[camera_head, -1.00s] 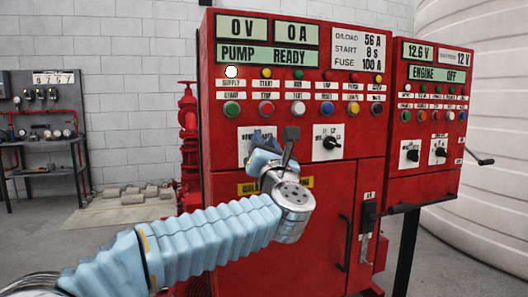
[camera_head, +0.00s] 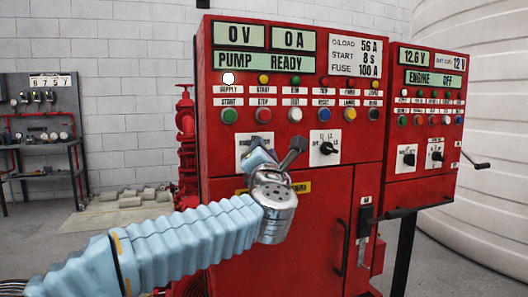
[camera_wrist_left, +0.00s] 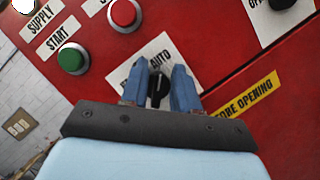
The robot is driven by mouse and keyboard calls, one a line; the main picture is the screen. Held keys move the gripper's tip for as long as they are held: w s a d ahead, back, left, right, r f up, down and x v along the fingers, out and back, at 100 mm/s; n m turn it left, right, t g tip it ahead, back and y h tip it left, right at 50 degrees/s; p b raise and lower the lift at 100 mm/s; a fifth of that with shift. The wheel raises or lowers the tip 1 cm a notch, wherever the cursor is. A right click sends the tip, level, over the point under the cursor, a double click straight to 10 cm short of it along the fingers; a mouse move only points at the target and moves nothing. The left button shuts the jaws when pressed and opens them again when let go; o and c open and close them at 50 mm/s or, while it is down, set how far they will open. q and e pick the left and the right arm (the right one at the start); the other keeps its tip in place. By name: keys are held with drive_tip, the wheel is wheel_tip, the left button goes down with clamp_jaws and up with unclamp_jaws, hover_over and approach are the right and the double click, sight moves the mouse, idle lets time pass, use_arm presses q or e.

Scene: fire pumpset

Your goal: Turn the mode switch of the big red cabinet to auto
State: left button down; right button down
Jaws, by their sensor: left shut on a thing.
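The big red cabinet (camera_head: 290,225) stands in front of me. Its mode switch is a black knob (camera_wrist_left: 158,88) on a white label plate (camera_wrist_left: 165,52) with AUTO written at its upper right, seen in the left wrist view. My left gripper (camera_wrist_left: 158,85) has its blue fingers on both sides of the knob, shut on it. The wrist is rolled, so the panel looks tilted there. In the head view, my left gripper (camera_head: 278,152) is at the left switch plate (camera_head: 246,140) and hides the knob. I cannot read the knob's exact pointing. My right gripper is not in view.
A second black knob (camera_head: 326,147) sits right of the gripper. Coloured buttons (camera_head: 295,115) line the panel above. A smaller red cabinet (camera_head: 425,185) with a crank handle (camera_head: 476,160) stands to the right.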

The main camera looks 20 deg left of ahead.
use_arm(q)
drive_tip(key=shift+f, duration=0.1)
drive_tip(key=c, duration=1.2)
unclamp_jaws()
drive_tip(key=b+v, duration=0.3)
drive_tip(key=v, duration=1)
drive_tip(key=shift+s+f+b, duration=0.15)
drive_tip(key=shift+s+b, duration=0.2)
drive_tip(key=shift+d, duration=0.15)
